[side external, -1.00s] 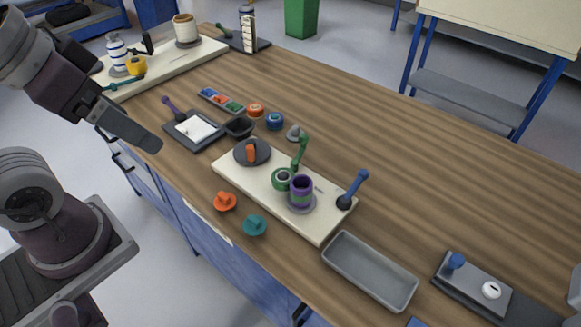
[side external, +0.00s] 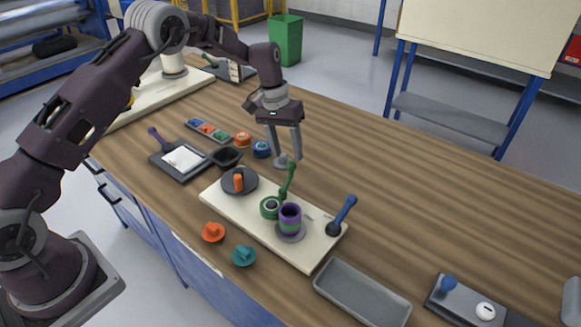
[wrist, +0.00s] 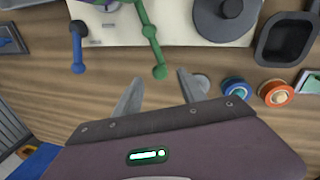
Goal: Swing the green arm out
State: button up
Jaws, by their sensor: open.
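The green arm (side external: 288,180) stands up at a slant from the cream board (side external: 225,205), beside a green ring (side external: 270,207). In the wrist view the green arm (wrist: 153,43) runs from the board's edge to a round knob near my fingertips. My gripper (side external: 286,157) is open, pointing down just behind the arm's free end. In the wrist view its fingers (wrist: 160,77) are spread to either side of the knob, with nothing gripped. I cannot tell whether they touch it. A purple cup (side external: 290,218) with a green band stands in front of the ring.
A small grey piece (side external: 281,163) lies beside my gripper. A grey tray (side external: 362,292) is at front right.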

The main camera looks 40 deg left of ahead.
aim_at(289, 162)
jog(key=f, duration=0.3)
jog(key=d+f, duration=0.1)
jog(key=f, duration=0.2)
jog(key=shift+w+d, duration=0.1)
jog(key=shift+r, duration=0.1)
grip_shut()
dwell(1.0)
